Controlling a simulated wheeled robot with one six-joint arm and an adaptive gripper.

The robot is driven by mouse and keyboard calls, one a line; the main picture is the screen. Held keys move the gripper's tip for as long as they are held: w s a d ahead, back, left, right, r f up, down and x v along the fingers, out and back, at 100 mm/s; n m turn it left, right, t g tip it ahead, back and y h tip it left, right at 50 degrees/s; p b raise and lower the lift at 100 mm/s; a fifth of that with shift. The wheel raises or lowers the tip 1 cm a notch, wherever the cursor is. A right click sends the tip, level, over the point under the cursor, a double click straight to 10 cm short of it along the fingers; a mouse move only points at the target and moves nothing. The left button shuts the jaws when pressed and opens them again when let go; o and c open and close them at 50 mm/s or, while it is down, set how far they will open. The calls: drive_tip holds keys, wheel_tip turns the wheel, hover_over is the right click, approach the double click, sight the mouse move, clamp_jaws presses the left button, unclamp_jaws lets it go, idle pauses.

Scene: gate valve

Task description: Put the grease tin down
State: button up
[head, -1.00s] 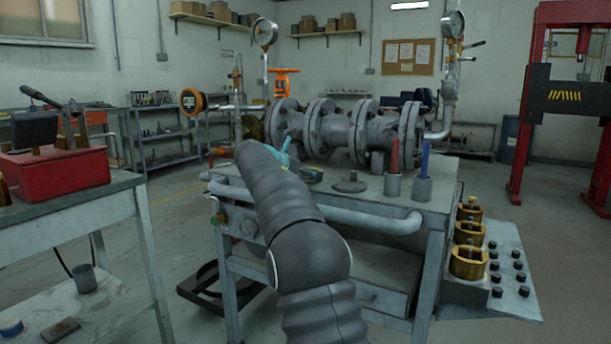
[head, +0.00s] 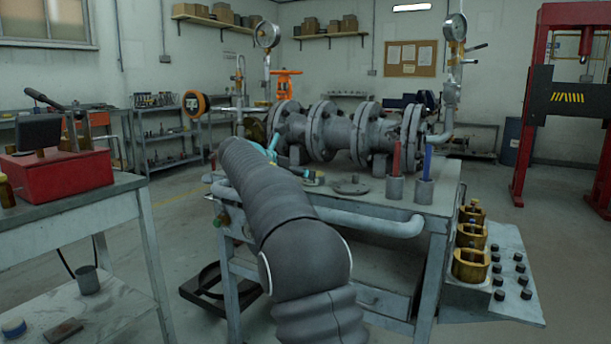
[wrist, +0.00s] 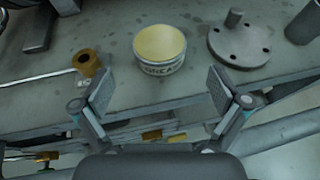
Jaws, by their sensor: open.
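The grease tin (wrist: 160,48) is a short round tin with a yellowish lid and a pale label with dark letters. In the wrist view it stands upright on the grey bench top (wrist: 113,30), near the front edge. My gripper (wrist: 160,97) is open and empty. Its two fingers are spread on either side below the tin in the picture, apart from it. In the head view my arm covers most of the gripper and I cannot make out the tin clearly.
A round flange plate with a stub (wrist: 240,42) lies right of the tin. A brass bushing (wrist: 88,63) stands to the left. In the head view the flanged valve assembly (head: 345,135) fills the bench's back. Cups with a red marker (head: 396,160) and blue marker (head: 426,165) stand right.

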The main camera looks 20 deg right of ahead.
drive_tip(key=v, duration=0.6)
drive_tip(key=shift+s+a+r, duration=0.1)
drive_tip(key=shift+a+r, duration=0.05)
drive_tip(key=s+a+f+m+y, duration=0.15)
drive_tip(key=s+m, duration=0.25)
drive_tip(key=s, duration=0.4)
drive_tip(key=s+a+f+m+y, duration=0.1)
drive_tip(key=s+f+m+y, duration=0.2)
drive_tip(key=s, duration=0.5)
drive_tip(key=s+a+f+m+y, duration=0.1)
drive_tip(key=s+f+m+y, duration=0.1)
drive_tip(key=s+m, duration=0.35)
drive_tip(key=s+a+f+m+y, duration=0.2)
drive_tip(key=s+a+f+m, duration=0.2)
drive_tip(key=s+f, duration=0.3)
drive_tip(key=s+a+f+m+y, duration=0.3)
drive_tip(key=s+f+m, duration=0.4)
drive_tip(key=s, duration=1)
drive_tip(key=shift+a+f+g+y, duration=0.3)
drive_tip(key=shift+a+f+y, duration=0.05)
drive_tip(key=shift+a+f, duration=0.35)
